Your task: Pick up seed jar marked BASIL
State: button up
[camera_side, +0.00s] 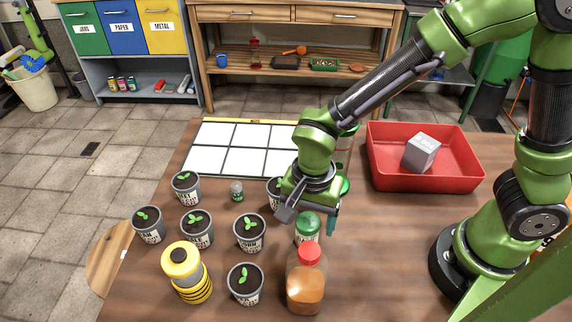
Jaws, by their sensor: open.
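My gripper (308,217) points down over the middle of the table, its fingers apart. A jar with a green lid (307,226) stands upright directly below it, with the fingers at about lid height on either side; I cannot tell whether they touch it. The jar's label is too small to read, so I cannot tell whether it says BASIL. Another green lid (343,186) shows just behind my gripper, mostly hidden. A further green-lidded jar (346,143) is partly hidden behind my arm.
An orange-brown bottle with a red cap (306,281) stands close in front of the jar. Several seedling pots (249,233) and a yellow-black container (187,272) stand left. A red tray (424,178) holds a grey block (421,153). A white grid panel (240,148) lies behind.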

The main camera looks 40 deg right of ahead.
aim_at(308, 221)
jog(key=shift+a+f, duration=0.15)
jog(key=shift+f, duration=1.8)
jog(key=c, duration=1.1)
